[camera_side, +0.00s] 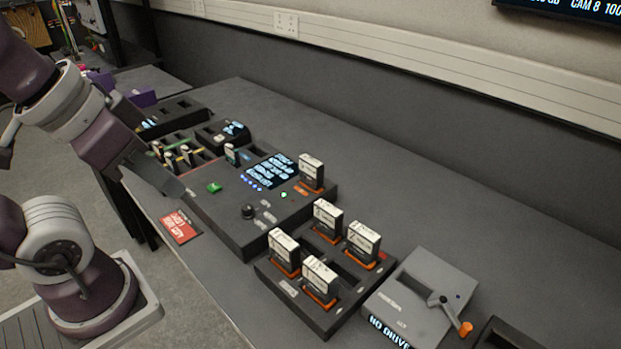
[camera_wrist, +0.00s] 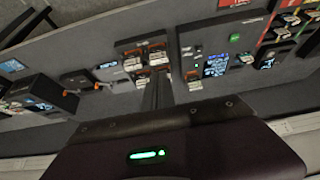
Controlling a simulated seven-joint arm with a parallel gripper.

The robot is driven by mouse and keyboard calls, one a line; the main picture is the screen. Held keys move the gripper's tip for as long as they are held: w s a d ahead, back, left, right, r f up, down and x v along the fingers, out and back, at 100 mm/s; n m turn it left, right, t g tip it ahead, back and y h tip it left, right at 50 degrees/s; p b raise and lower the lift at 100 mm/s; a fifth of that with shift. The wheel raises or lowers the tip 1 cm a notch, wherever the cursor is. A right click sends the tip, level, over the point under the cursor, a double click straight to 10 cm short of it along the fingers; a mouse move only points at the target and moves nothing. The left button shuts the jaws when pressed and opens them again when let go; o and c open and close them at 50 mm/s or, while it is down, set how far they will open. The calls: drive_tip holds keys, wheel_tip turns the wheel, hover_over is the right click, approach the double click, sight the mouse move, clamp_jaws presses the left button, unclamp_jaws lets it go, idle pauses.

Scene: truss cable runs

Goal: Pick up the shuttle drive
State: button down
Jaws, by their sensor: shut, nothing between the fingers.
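Several white drives with orange bases stand upright in the side view. One drive (camera_side: 311,170) sits in the black console (camera_side: 232,222). The others, such as the back left drive (camera_side: 327,216), the right drive (camera_side: 363,243), the left drive (camera_side: 283,250) and the front drive (camera_side: 319,279), sit in a black rack (camera_side: 268,272). I cannot tell which is the shuttle drive. My gripper (camera_side: 178,190) is shut and empty at the console's left edge, apart from the drives. In the wrist view the shut fingers (camera_wrist: 157,97) show beside the rack's drives (camera_wrist: 133,63).
A grey box with an orange-tipped lever (camera_side: 420,292) is right of the rack. A red card (camera_side: 180,227) lies at the table's front edge. A small dark unit (camera_side: 222,134) with a screen stands behind the console. Bare table (camera_side: 400,215) stretches along the wall.

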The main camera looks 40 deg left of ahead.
idle(0.3)
drive_tip(key=c, duration=1.1)
unclamp_jaws()
drive_tip(key=w+r+n+g+h, duration=0.25)
drive_tip(key=w+n, duration=0.25)
drive_tip(key=w, duration=0.5)
drive_tip(key=n+g+y, duration=0.2)
drive_tip(key=n+g, duration=0.1)
drive_tip(key=n, duration=0.9)
hover_over(311, 172)
wheel_tip(311, 172, down, 17)
drive_tip(key=shift+n+y, duration=0.25)
drive_tip(key=shift+n, duration=0.25)
drive_tip(key=f, duration=0.3)
drive_tip(key=w+a+f, duration=0.1)
drive_tip(key=f, duration=0.7)
drive_tip(key=shift+w+a, duration=0.2)
